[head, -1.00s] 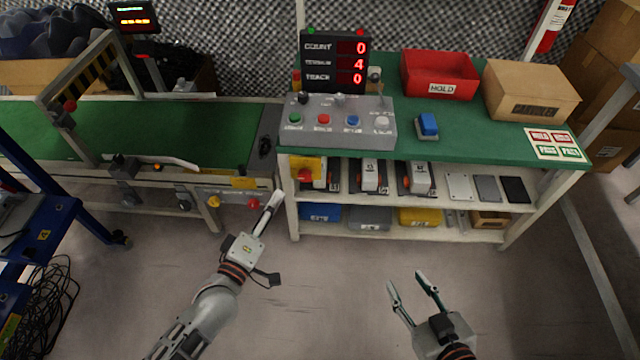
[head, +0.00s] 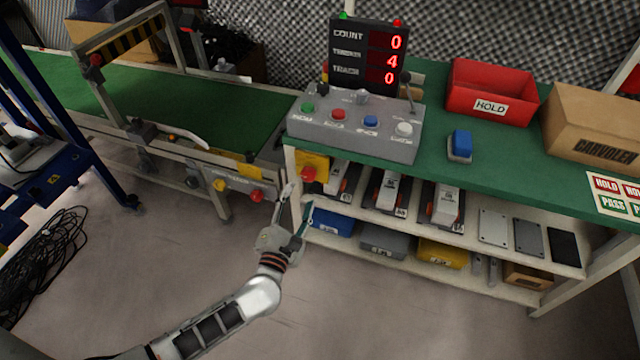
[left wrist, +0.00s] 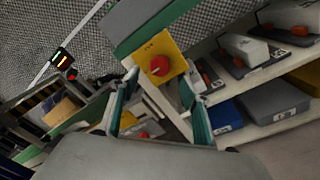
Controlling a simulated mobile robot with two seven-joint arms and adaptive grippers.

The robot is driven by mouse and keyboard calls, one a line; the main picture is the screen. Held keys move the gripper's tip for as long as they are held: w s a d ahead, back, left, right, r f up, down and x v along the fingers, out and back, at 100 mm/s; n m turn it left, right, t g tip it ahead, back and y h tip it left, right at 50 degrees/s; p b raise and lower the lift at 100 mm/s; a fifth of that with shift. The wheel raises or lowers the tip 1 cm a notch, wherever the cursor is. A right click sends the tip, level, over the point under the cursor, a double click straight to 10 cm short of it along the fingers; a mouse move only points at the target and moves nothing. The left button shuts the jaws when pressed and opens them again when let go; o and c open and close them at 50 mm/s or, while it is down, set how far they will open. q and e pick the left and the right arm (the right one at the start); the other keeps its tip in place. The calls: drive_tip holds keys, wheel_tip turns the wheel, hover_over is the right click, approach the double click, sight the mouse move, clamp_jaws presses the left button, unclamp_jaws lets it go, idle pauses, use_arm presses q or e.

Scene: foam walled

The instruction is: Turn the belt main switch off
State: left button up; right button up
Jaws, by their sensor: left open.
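The belt main switch is a red knob (head: 308,174) on a yellow box (head: 319,163) at the left end of the bench, just below the green top. In the left wrist view the red knob (left wrist: 159,66) faces me, ahead of and roughly between the fingertips, with its yellow plate (left wrist: 168,48) around it. I cannot tell its setting surely. My left gripper (head: 297,199) is open and empty, just below and in front of the knob, apart from it as far as I can see. It also shows in the left wrist view (left wrist: 158,82). My right gripper is out of view.
The bench's left leg (head: 295,205) is close beside my gripper. A button console (head: 350,128) stands above. Lower shelves hold devices and bins. Floor in front is clear.

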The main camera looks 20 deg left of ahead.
sight(307, 177)
use_arm(q)
drive_tip(key=w, duration=0.4)
drive_tip(key=w+b, duration=0.1)
drive_tip(key=w, duration=0.1)
drive_tip(key=shift+w+a+f, duration=0.2)
drive_tip(key=shift+a+f, duration=0.05)
drive_tip(key=shift+f, duration=0.1)
drive_tip(key=shift+w+r, duration=0.15)
drive_tip(key=shift+w, duration=0.65)
drive_tip(key=c, duration=1.1)
